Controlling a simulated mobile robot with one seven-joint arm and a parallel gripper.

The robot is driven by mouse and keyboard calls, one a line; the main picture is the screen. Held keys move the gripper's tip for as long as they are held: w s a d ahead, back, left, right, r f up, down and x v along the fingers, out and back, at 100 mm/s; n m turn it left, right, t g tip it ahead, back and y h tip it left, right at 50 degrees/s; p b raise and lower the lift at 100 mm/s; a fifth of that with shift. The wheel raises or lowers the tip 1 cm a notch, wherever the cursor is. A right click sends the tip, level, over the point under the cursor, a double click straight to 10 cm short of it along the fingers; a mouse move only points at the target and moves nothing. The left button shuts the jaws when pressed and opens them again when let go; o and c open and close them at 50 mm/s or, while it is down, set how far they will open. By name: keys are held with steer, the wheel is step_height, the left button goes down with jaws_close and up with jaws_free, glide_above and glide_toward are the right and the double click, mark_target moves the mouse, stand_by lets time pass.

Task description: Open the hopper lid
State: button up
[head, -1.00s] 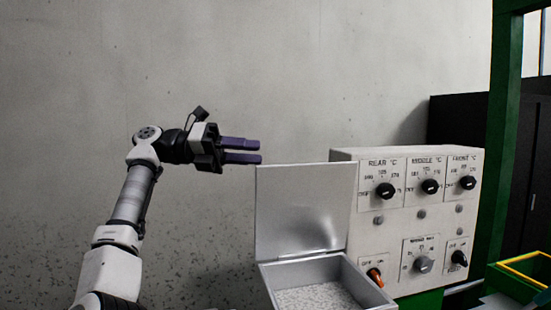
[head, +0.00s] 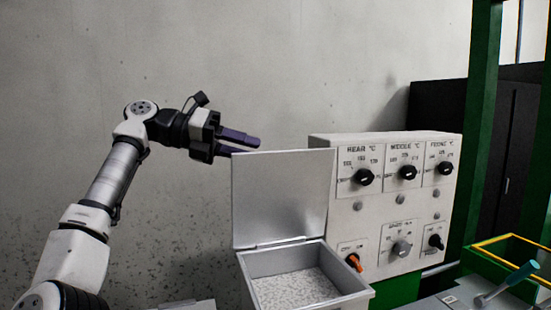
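The hopper lid (head: 284,197) is a flat grey metal plate. It stands upright, open, along the back edge of the hopper (head: 318,306). The hopper is an open grey box with pale speckled granules (head: 293,287) inside. My gripper (head: 260,147) has two purple fingers, spaced apart with nothing seen between them. It is at the lid's upper left corner, pointing right and slightly down. I cannot tell whether the fingertips touch the lid or are behind it.
A cream control panel (head: 322,230) with black knobs and an orange switch (head: 353,262) stands right of the lid. A green post (head: 481,120) and a yellow-rimmed green bin (head: 500,268) are farther right. The wall space above is clear.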

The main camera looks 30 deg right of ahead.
mark_target(276, 156)
steer(key=x, duration=0.6)
steer(key=shift+s+d+f+p, duration=0.1)
steer(key=shift+d+p, duration=0.15)
steer(key=shift+p, duration=0.05)
jaws_close()
